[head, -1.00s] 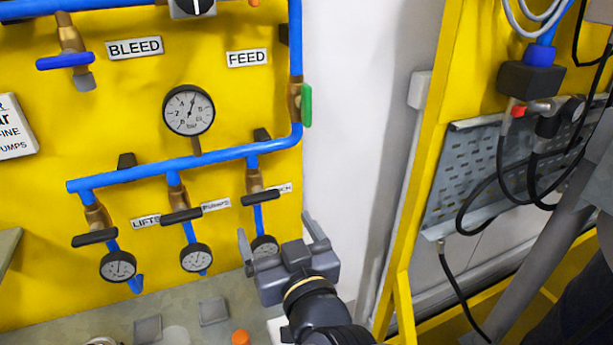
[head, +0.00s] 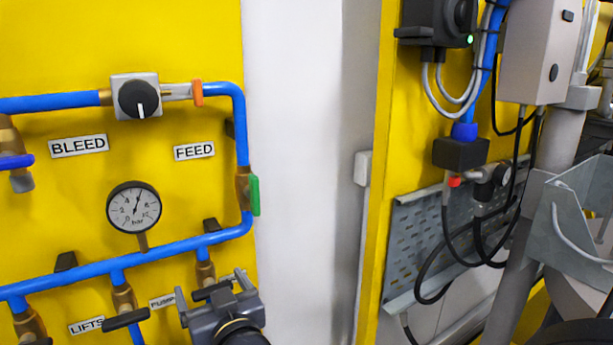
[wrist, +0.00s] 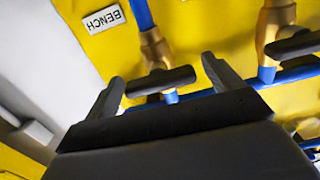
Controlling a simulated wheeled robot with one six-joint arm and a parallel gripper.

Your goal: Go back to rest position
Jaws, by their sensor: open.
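My gripper (head: 211,288) is open, with no object visibly held, at the bottom of the head view. It is in front of the lower right of the yellow panel (head: 60,200). In the wrist view its two fingers (wrist: 163,72) stand apart, with the black handle of the BENCH valve (wrist: 180,77) showing between and beyond them. I cannot tell whether they touch it. The valve's brass body (head: 205,273) shows just above the gripper in the head view. The BENCH label (wrist: 101,19) is in the wrist view and hidden in the head view.
Blue pipes (head: 180,245) and a pressure gauge (head: 134,208) are on the panel. A green-handled valve (head: 254,196) is at its right edge. A white wall (head: 300,150) lies between the panel and a yellow frame (head: 372,180) carrying hanging cables (head: 440,270).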

